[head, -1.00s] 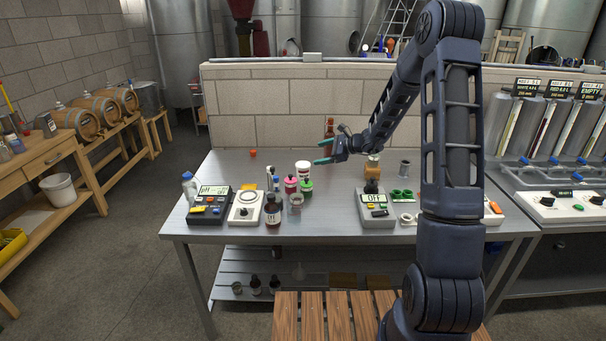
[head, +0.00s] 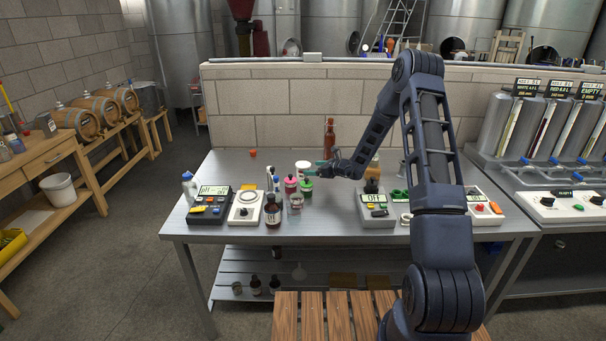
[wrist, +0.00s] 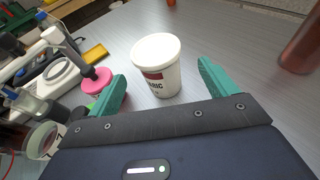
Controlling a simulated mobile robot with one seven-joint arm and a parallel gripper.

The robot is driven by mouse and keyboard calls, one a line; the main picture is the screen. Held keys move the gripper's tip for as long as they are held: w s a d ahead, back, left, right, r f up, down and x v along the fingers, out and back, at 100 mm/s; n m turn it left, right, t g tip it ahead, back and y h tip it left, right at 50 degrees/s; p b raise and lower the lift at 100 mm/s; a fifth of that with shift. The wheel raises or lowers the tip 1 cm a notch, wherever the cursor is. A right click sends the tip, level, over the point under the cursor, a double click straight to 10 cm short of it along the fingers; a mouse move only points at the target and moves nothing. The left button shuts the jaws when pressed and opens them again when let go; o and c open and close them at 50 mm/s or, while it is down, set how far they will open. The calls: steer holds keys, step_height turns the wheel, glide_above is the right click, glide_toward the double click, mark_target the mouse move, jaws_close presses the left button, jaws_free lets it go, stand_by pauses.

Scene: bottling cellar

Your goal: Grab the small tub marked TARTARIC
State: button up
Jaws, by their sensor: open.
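A small white tub (wrist: 157,66) with a white lid stands upright on the metal bench in the wrist view. Its dark red label shows letters ending in "RIC"; the rest is turned out of sight. The tub also shows in the head view (head: 302,166), partly behind my gripper. My gripper (wrist: 161,84) is open, with its teal fingers on either side of the near part of the tub and apart from it. In the head view my gripper (head: 314,168) is low over the bench, with nothing held.
A pink-capped bottle (wrist: 98,82) stands close by the left finger. A green-capped bottle (head: 306,187) and a brown bottle (head: 272,211) are nearby. A reddish bottle (head: 329,138) stands behind on the right. Bare bench lies behind the tub.

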mark_target(303, 168)
steer(key=shift+s+x, duration=0.2)
steer(key=shift+x, duration=3.15)
steer(key=shift+a, duration=0.1)
steer(key=c, duration=1.3)
